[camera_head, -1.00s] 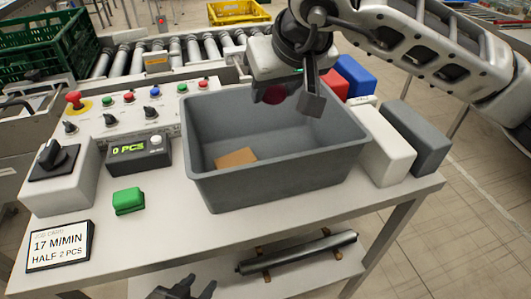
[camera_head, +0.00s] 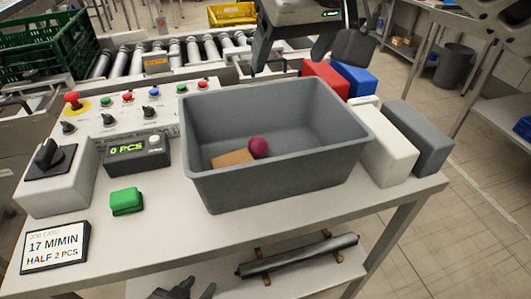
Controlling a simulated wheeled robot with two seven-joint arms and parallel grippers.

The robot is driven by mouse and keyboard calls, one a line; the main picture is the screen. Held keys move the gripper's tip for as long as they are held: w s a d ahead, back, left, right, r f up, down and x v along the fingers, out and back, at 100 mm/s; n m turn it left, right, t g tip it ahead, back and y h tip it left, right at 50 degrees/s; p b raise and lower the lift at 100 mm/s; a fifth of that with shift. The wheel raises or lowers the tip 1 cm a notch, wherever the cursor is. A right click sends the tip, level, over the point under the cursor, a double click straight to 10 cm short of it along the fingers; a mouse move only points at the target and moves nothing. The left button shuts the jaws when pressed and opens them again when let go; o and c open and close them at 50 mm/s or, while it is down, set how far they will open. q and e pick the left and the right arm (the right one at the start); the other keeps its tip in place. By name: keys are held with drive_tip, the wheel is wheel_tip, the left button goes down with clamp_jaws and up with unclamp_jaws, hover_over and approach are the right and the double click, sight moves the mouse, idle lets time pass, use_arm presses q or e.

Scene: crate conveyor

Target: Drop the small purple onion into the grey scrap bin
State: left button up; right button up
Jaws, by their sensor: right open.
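The small purple onion (camera_head: 258,147) lies inside the grey scrap bin (camera_head: 275,181), beside a flat tan piece (camera_head: 232,158) on its floor. The bin stands on the white table. My right gripper (camera_head: 305,62) is above and behind the bin's far rim, open and empty, apart from the onion.
A control panel (camera_head: 110,118), a counter box (camera_head: 138,150) and a green block (camera_head: 127,201) are left of the bin. White (camera_head: 378,143), grey (camera_head: 420,138), red (camera_head: 326,75) and blue (camera_head: 355,78) blocks stand right and behind. A roller conveyor (camera_head: 180,52) runs behind.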

drive_tip(key=v, duration=0.7)
drive_tip(key=shift+r, duration=0.2)
drive_tip(key=shift+s, duration=0.1)
